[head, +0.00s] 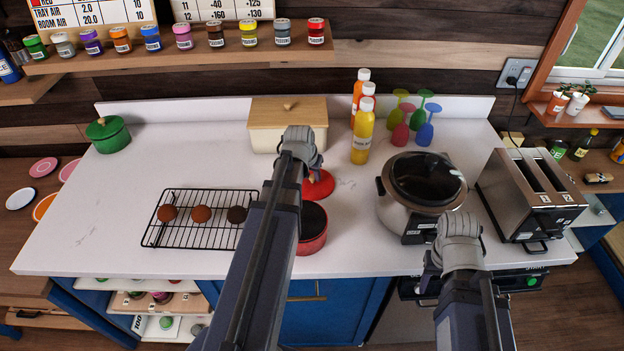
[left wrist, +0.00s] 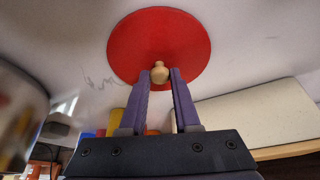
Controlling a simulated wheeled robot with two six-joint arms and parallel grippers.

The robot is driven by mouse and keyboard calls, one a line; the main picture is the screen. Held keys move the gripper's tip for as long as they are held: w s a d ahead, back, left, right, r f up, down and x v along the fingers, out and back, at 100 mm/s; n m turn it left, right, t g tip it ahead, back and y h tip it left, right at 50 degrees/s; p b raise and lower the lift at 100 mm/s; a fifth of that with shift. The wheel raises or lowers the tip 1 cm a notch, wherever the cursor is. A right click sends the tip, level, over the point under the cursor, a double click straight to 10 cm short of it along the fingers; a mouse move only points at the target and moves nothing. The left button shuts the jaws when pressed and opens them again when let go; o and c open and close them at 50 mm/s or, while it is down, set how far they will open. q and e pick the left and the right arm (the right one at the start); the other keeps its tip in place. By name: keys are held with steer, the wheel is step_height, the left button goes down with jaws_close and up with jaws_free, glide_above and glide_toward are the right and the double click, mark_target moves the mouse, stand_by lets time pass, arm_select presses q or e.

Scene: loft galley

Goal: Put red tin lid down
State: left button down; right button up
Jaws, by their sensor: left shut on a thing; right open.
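The red tin lid (head: 320,187) is a round red disc at the middle of the white counter, just behind the open red tin (head: 312,238). My left gripper (head: 313,172) is over the lid. In the left wrist view, the two fingers of the left gripper (left wrist: 161,76) are shut on the pale knob of the lid (left wrist: 158,35). I cannot tell whether the lid touches the counter. My left arm hides part of the tin. My right gripper (head: 459,228) is open and empty in front of the cooker; its fingertips are hard to make out.
A cooling rack (head: 190,240) with brown balls is left of the tin. A cream bin with a wooden lid (head: 272,140) stands behind. Sauce bottles (head: 362,140), cups (head: 425,125), a cooker (head: 410,215) and a toaster (head: 520,205) are to the right.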

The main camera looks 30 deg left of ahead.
arm_select(q)
steer(key=shift+r, duration=0.1)
steer(key=c, duration=0.6)
jaws_free()
steer(key=p+v, duration=1.1)
steer(key=v, duration=0.1)
steer(key=shift+d, duration=0.1)
